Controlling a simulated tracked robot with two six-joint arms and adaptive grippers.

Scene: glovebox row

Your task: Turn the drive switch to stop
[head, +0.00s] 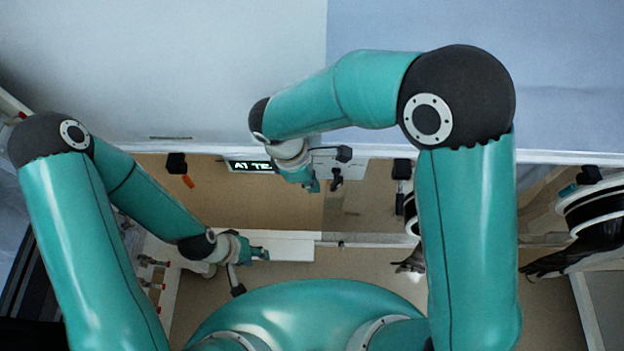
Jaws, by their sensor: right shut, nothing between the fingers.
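I cannot tell for sure which part is the drive switch. A small black knob-like part (337,179) shows just right of my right gripper, below a pale panel (325,163). My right gripper (313,185) is shut and empty close beside this part; whether they touch is unclear. A dark display (249,167) with white text beginning "A1 TE" is partly hidden by my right gripper. My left gripper (262,254) is lower left, by a white ledge; its fingers are too small to read.
A black box (176,163) with an orange lever (188,181) is left of the display. Another black fitting (402,169) is to the right. Black gloves (572,257) hang at the right. The white ledge (290,246) runs below. Red-handled valves (152,284) stand at lower left.

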